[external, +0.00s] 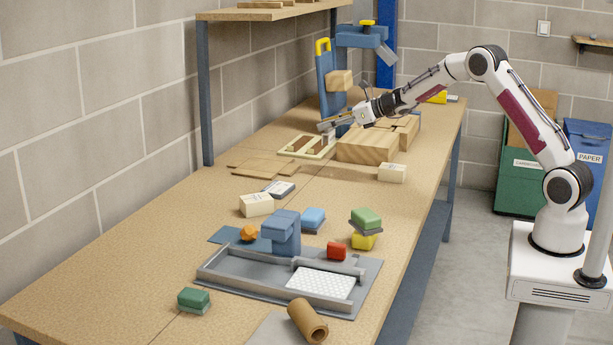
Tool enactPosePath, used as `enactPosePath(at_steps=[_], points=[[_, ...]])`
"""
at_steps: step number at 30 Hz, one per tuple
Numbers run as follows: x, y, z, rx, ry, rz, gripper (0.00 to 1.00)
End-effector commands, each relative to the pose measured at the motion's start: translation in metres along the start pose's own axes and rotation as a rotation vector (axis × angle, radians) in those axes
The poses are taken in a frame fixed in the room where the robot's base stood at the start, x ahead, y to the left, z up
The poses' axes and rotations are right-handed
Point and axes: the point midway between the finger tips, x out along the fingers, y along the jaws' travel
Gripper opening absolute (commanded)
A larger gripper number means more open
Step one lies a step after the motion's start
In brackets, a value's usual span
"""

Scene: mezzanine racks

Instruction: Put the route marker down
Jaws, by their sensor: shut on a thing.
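My gripper (328,125) is at the far part of the long wooden bench, above a cream frame (298,153) with slots. It is shut on a small pale piece (329,137), which I take to be the route marker. The piece hangs below the fingers over the frame's right end. It is small and partly hidden by the fingers, and I cannot tell whether it touches the frame.
Wooden blocks (367,146) stand close right of the gripper, and a blue stand (326,85) with a yellow handle rises behind it. Flat boards (262,171) lie left of the frame. Nearer are a grey tray (215,272), coloured blocks and a cardboard tube (307,320). The bench's near left is clear.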

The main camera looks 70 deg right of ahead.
Motion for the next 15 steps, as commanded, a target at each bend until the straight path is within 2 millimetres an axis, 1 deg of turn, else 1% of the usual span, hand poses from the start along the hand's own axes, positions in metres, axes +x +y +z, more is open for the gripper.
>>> enactPosePath(at_steps=[5,8,11,15], points=[[0.000,0.000,-0.001,0.001,0.000,0.000,0.18],[0.002,0.000,-0.006,0.002,0.001,0.000,0.18],[0.006,0.000,-0.015,0.003,0.002,0.001,0.18],[0.013,0.000,-0.033,0.004,0.003,0.001,0.18]])
